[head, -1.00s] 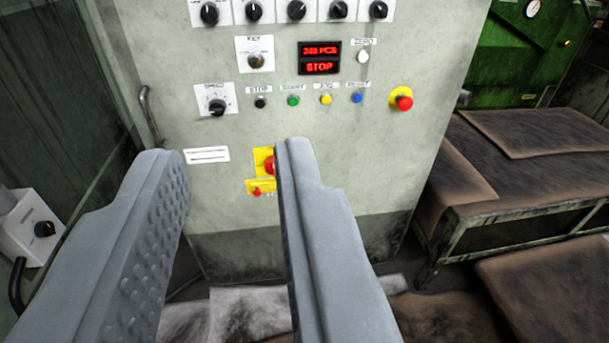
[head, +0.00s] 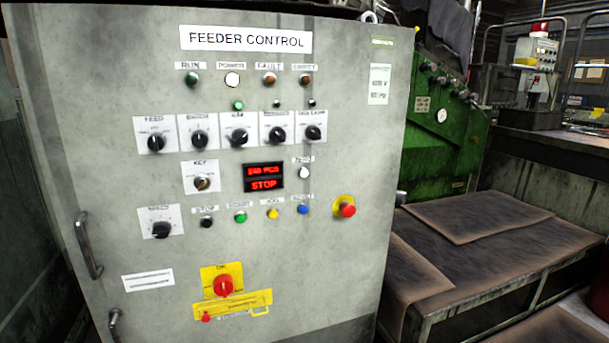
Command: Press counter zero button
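The white ZERO button (head: 303,172) sits on the grey feeder control cabinet (head: 110,110), under a small label that seems to read ZERO. It is just right of the counter display (head: 263,177), which shows red digits, PCS and the word STOP. Black, green, yellow and blue buttons stand in a row below the display; the blue button (head: 302,209) is under the ZERO button. My gripper is out of the picture now, so its place and opening do not show.
A red emergency button (head: 347,210) sticks out right of the button row. A red rotary switch (head: 223,286) on a yellow plate is lower down. Selector knobs (head: 199,139) line the panel above. A worn bench (head: 425,312) stands right of the cabinet, before a green machine (head: 440,150).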

